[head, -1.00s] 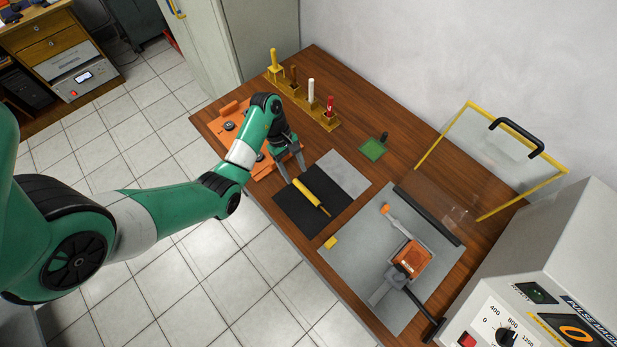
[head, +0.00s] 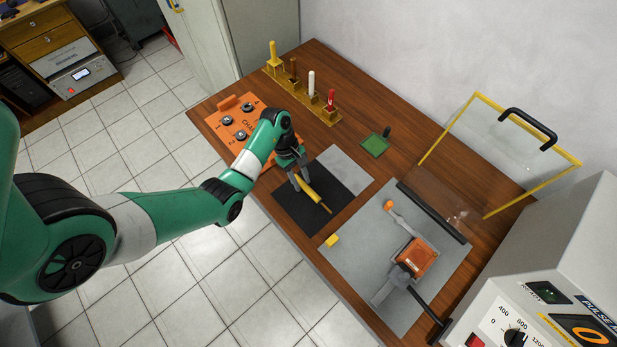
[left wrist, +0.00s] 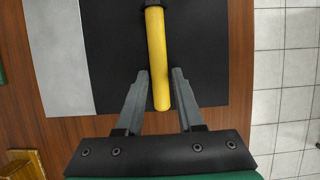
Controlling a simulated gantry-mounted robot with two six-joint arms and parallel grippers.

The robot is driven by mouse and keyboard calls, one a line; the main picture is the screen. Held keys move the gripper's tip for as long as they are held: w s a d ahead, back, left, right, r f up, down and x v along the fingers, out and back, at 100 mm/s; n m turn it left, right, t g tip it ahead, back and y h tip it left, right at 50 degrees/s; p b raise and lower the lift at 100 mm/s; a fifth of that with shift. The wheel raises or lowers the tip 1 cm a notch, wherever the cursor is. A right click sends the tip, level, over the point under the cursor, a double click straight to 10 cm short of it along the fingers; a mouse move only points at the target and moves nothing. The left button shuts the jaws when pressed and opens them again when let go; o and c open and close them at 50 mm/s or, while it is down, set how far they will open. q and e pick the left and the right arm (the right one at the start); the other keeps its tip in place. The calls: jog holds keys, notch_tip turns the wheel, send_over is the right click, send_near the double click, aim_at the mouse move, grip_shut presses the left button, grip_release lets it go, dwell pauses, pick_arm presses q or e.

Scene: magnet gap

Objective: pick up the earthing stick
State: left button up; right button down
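The earthing stick, a yellow-handled rod (head: 316,196) with a thin tip, lies on a black mat (head: 290,212) on the wooden bench. In the left wrist view its yellow handle (left wrist: 156,45) runs down between my finger pads, with a dark collar at its top. My left gripper (head: 303,183) is at the handle's near end. In the left wrist view the left gripper (left wrist: 160,76) is open, one finger on each side of the handle, with small gaps visible. Whether the fingers reach down to handle height is hard to tell. My right gripper is in no view.
A wooden rack (head: 318,106) with several coloured tools stands at the back. An orange numbered board (head: 232,125) lies left of the arm. A grey mat (head: 352,267) with an orange device (head: 414,262) lies to the right, beside a yellow-edged clear shield (head: 500,150). A green pad (head: 374,145) lies behind.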

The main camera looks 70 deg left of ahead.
aim_at(305, 185)
pick_arm(q)
grip_shut()
jog(key=shift+r, duration=0.1)
jog(key=shift+r, duration=0.3)
notch_tip(305, 185, up, 2)
jog(key=shift+r+p, duration=0.25)
jog(key=shift+p, duration=0.6)
jog(key=s+d+r+p, duration=0.2)
jog(key=d+r+p, duration=0.2)
jog(key=d+r, duration=0.1)
jog(key=s+d+r+p, duration=0.2)
jog(key=d+r+p, duration=0.2)
jog(key=d, duration=0.4)
jog(key=shift+s+r+p, duration=0.35)
jog(key=shift+r, duration=0.05)
